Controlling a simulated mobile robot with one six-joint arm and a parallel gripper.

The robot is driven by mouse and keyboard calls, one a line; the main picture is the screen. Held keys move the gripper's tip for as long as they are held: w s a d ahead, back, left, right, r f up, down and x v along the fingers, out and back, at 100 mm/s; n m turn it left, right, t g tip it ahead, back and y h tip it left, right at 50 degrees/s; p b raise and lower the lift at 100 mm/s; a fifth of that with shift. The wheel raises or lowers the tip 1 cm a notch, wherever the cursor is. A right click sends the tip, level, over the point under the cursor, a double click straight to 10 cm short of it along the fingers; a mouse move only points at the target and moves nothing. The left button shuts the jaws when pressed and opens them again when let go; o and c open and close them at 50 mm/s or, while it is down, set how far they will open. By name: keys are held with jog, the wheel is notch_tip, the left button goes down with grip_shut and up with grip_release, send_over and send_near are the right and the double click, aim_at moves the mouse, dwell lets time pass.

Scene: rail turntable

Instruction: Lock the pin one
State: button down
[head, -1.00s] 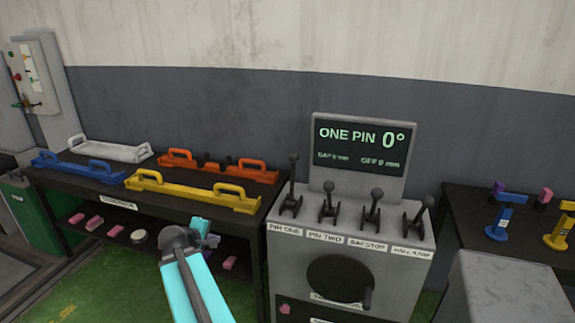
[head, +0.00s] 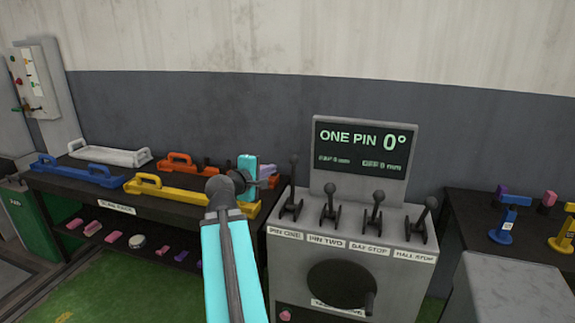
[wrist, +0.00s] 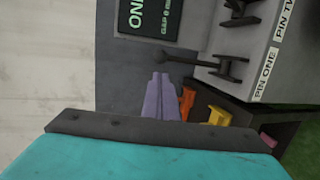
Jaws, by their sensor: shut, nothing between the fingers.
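The PIN ONE lever (head: 293,183) is the leftmost of several dark levers on the grey console (head: 410,280). It stands nearly upright, with its knob higher than the others. Its label (head: 285,232) is on the console's front edge. My gripper (head: 268,171) is shut and empty, a short way left of this lever and apart from it. In the wrist view my gripper's purple fingers (wrist: 160,97) are together, and the PIN ONE lever (wrist: 185,60) lies beyond their tips. The console screen (head: 362,150) reads "ONE PIN 0°"; its smaller line is blurred.
The PIN TWO lever (head: 330,207) stands just right of PIN ONE, with two more levers beyond. A dark handwheel (head: 340,285) is below. A rack (head: 100,200) with blue, yellow, orange and white handled bars is at left. A table with coloured clamps (head: 503,222) is at right.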

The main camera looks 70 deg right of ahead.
jog(key=shift+d+r+p, duration=0.1)
jog(key=shift+d+p, duration=0.2)
jog(key=shift+p, duration=0.4)
jog(key=p, duration=0.6)
send_near(292, 161)
jog(key=shift+x, duration=3.25)
jog(key=shift+p, duration=0.3)
